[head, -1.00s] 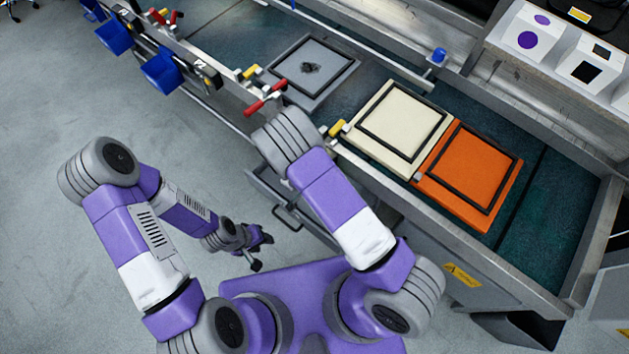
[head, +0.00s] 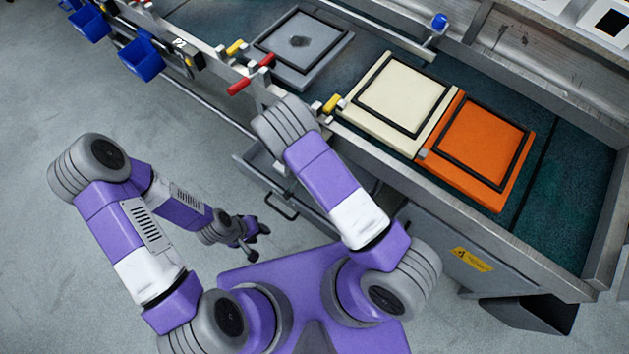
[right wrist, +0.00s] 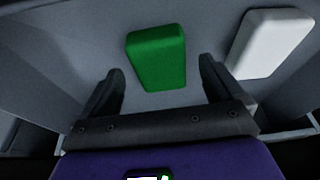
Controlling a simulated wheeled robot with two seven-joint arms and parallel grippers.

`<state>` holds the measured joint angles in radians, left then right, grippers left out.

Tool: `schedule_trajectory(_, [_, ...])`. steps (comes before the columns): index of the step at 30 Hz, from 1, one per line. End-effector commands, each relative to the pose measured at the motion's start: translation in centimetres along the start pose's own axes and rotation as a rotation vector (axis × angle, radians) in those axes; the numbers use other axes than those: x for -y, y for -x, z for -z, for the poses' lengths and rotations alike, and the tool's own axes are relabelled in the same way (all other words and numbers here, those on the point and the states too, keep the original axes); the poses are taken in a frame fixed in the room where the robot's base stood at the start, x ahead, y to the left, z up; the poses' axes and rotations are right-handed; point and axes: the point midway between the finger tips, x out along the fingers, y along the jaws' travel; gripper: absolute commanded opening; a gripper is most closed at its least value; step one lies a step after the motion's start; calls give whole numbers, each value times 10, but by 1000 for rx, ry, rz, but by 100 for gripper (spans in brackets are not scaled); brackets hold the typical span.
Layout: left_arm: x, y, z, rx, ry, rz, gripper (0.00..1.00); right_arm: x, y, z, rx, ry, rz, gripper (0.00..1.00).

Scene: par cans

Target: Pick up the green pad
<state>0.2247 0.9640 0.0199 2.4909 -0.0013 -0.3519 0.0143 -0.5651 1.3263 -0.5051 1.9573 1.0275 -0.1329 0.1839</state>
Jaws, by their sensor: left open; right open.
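The green pad (right wrist: 156,55) is a small rounded block in the right wrist view, lying on a grey surface. My right gripper (right wrist: 161,76) is open, with one dark finger on each side of the pad's near part in the picture. The fingers look apart from the pad; the depth between them is hard to judge. A white pad (right wrist: 270,42) lies to the right of the green one. In the head view my right gripper and both pads are hidden. My left gripper (head: 247,240) is open and empty, low over the floor.
A bench tray holds a grey panel (head: 301,22), a cream panel (head: 402,92) and an orange panel (head: 485,140). An open drawer (head: 250,170) juts out below the bench's front edge. Blue bins (head: 141,54) hang at upper left. Floor at left is clear.

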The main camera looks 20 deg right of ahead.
Motion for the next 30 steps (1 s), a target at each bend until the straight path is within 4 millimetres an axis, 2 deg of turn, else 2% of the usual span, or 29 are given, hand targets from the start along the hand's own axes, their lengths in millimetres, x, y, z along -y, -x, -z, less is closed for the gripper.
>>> schedule_trajectory(1, [3,-7,0,0,0,0,43,0,-13,-1,0,-2,-1,94])
schedule_trajectory(3, [4,-10,0,0,0,0,43,0,-20,0,0,-2,-1,94])
schedule_trajectory(11, [3,-9,0,0,0,0,43,0,-20,0,0,-1,0,92])
schedule_trajectory(21, [3,-9,0,0,0,0,43,0,-20,0,0,-1,0,40])
schedule_trajectory(30, [3,-8,0,0,0,0,43,0,-19,0,0,-1,0,38])
